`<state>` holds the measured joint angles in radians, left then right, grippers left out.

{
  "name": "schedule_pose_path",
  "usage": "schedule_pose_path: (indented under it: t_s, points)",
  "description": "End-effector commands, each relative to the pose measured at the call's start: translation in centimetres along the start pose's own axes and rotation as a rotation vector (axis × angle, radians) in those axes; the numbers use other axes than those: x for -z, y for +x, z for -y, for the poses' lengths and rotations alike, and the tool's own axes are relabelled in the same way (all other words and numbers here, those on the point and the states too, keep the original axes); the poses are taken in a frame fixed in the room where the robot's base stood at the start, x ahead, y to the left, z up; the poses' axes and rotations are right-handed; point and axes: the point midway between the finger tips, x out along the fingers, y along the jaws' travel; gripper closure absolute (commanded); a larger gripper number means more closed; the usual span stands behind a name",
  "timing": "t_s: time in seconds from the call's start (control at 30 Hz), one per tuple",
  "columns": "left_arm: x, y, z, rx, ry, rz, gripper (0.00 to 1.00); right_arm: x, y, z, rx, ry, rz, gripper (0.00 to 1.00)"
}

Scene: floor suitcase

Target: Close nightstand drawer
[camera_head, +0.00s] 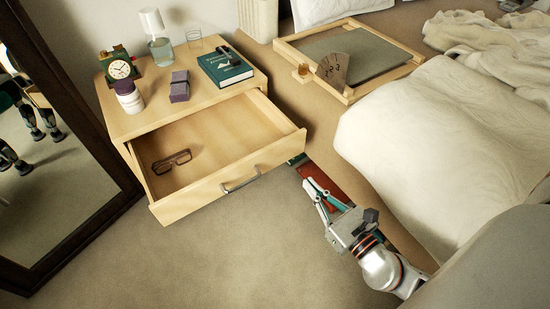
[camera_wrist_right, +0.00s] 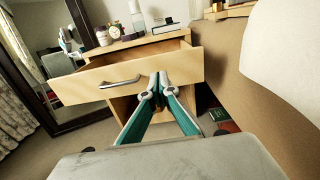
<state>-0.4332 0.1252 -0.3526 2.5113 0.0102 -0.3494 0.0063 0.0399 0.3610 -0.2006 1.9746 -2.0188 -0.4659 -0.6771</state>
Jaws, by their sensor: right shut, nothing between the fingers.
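The nightstand (camera_head: 140,122) is light wood and stands by the wall at the left in the head view. Its top drawer (camera_head: 195,194) is pulled far out, with a curved metal handle (camera_head: 241,181) on its front. A pair of glasses (camera_head: 171,161) lies inside the drawer. My right gripper (camera_head: 316,186) is shut and empty, to the right of the drawer front. In the right wrist view the right gripper (camera_wrist_right: 161,77) appears in front of the drawer front (camera_wrist_right: 185,68), right of the handle (camera_wrist_right: 120,82); contact cannot be told. My left gripper is not in view.
A mirror (camera_head: 50,150) stands at the left and the bed (camera_head: 450,140) at the right. Books (camera_head: 325,183) lie on the floor near my right gripper.

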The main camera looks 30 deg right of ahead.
Motion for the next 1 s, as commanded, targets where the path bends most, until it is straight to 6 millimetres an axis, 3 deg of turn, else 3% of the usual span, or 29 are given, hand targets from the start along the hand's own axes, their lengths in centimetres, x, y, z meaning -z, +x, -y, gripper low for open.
schedule_pose_path:
  t_s: [0.6,0.8,1.0]
  points:
    - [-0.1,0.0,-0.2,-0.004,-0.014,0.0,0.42,-0.1,10.8,0.0,0.002,0.007,0.001,1.0]
    - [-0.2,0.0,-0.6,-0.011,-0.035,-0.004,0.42,0.0,12.9,0.1,0.002,0.006,-0.001,1.0]
    - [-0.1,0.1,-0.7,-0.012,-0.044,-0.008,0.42,-0.1,13.5,0.0,0.001,0.006,0.0,1.0]
